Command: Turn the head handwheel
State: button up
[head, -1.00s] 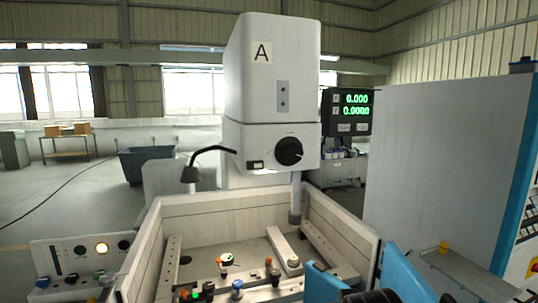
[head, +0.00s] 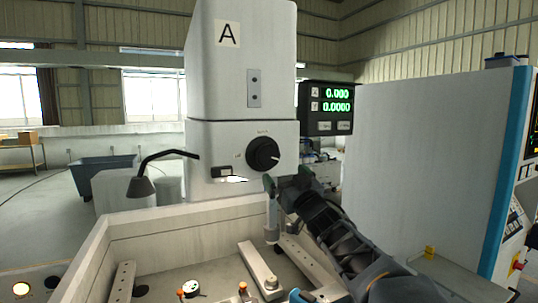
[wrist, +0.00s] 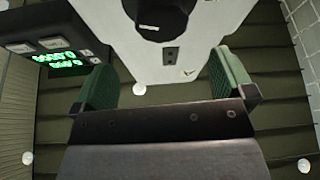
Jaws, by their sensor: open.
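The head handwheel (head: 263,154) is a round black knob with a white mark, on the front of the white machine head (head: 222,147). My gripper (head: 284,178) is open, just below and to the right of the handwheel in the head view, and apart from it in the picture. In the wrist view the black handwheel (wrist: 160,18) is at the top edge, partly cut off. The green-padded fingers (wrist: 164,80) are spread wide below it, with nothing between them.
A black readout with green digits (head: 326,107) stands right of the head. A bent lamp (head: 141,186) reaches out on the left. The walled work tank (head: 180,238) with clamps and fixtures lies below. A large grey cabinet (head: 415,170) stands to the right.

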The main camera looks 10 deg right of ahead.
aim_at(270, 158)
jog(key=p+x, duration=0.4)
jog(key=x, duration=0.6)
jog(key=shift+w+a, duration=0.2)
jog(key=shift+a, duration=0.05)
jog(key=c, duration=0.9)
